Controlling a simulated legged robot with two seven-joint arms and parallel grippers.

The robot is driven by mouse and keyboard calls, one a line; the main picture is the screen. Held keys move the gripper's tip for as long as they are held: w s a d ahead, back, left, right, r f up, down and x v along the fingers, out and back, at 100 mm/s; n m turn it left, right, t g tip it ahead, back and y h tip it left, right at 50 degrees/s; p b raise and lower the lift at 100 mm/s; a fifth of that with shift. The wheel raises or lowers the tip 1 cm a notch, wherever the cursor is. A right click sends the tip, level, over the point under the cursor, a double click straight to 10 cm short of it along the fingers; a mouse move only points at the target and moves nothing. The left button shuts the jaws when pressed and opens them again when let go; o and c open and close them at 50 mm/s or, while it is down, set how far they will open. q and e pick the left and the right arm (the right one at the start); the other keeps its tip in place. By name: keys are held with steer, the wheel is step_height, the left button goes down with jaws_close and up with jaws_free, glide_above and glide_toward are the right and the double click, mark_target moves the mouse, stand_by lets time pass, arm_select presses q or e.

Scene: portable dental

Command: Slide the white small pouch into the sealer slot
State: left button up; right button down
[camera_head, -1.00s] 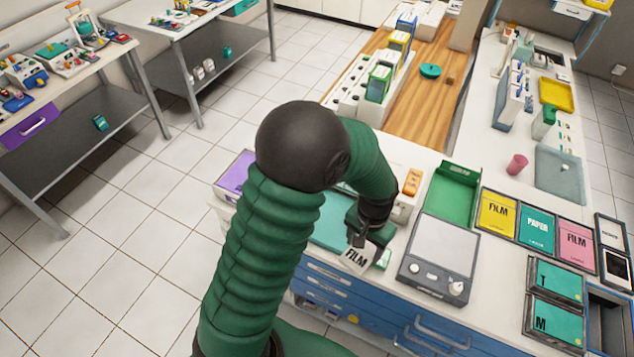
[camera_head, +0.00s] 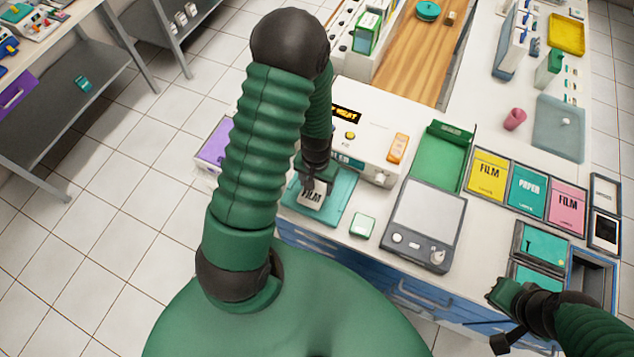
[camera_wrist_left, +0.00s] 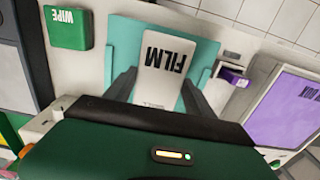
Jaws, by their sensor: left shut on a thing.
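The white small pouch (camera_head: 312,199), marked FILM, is held by my left gripper (camera_head: 308,186) over the teal tray (camera_head: 343,206). In the left wrist view the pouch (camera_wrist_left: 165,62) lies between the two dark fingers, with the teal tray (camera_wrist_left: 122,40) behind it. The white sealer (camera_head: 372,125), with a HEAT display, stands just behind the tray. Its slot is not clear, and my left arm hides part of its front. I cannot tell whether the pouch touches the tray. My right gripper (camera_head: 497,318) is at the lower right, away from the pouch; its jaws are unclear.
A small green WIPE block (camera_head: 362,224) sits right of the tray. A grey scale-like device (camera_head: 424,220) and green bin (camera_head: 440,160) stand further right, beside several coloured pouch holders. A purple box (camera_head: 214,148) is at the left. The counter's front edge is close.

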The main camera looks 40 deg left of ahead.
arm_select(q)
steer(key=shift+w+a+f+b, duration=0.1)
steer(key=shift+w+f+b, duration=0.2)
steer(key=shift+f, duration=0.45)
steer(key=shift+f+b, duration=0.35)
steer(key=shift+s+f+b, duration=0.15)
steer(key=shift+f+b, duration=0.1)
steer(key=shift+b, duration=0.05)
steer(key=shift+d+r, duration=0.2)
steer(key=shift+d, duration=0.05)
steer(key=shift+w+r, duration=0.1)
steer(key=shift+w, duration=0.5)
steer(key=shift+w+a, duration=0.25)
steer(key=shift+w, duration=0.35)
steer(key=shift+w+a, duration=0.2)
steer(key=shift+w, duration=0.35)
steer(key=shift+w+a+f, duration=0.2)
steer(key=shift+w+a, duration=0.05)
steer(key=shift+a, duration=0.1)
